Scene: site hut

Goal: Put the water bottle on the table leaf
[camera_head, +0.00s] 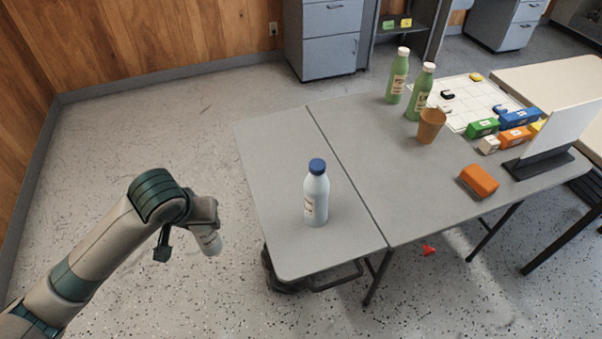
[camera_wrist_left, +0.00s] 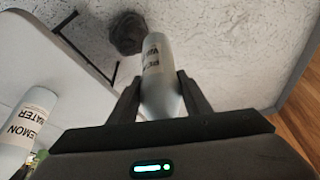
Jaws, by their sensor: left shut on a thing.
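My left gripper (camera_head: 200,222) is shut on a pale bottle (camera_head: 209,241), held over the floor to the left of the table leaf and apart from it. In the left wrist view the held bottle (camera_wrist_left: 158,68) sits between both fingers (camera_wrist_left: 160,95); its label ends in "WATER", the first word hard to read. The table leaf (camera_head: 272,155) is the grey left section beyond the seam. A pale bottle with a blue cap (camera_head: 316,198) stands upright on it; its label reads "LEMON WATER" in the left wrist view (camera_wrist_left: 26,125). My right gripper is not in view.
On the main tabletop (camera_head: 360,150) stand two green bottles (camera_head: 396,80), a brown cup (camera_head: 431,126), an orange block (camera_head: 478,181), coloured boxes (camera_head: 483,127) and a white panel (camera_head: 562,135). The leaf is bare behind and in front of its bottle. A dark thing (camera_head: 280,280) lies under the leaf.

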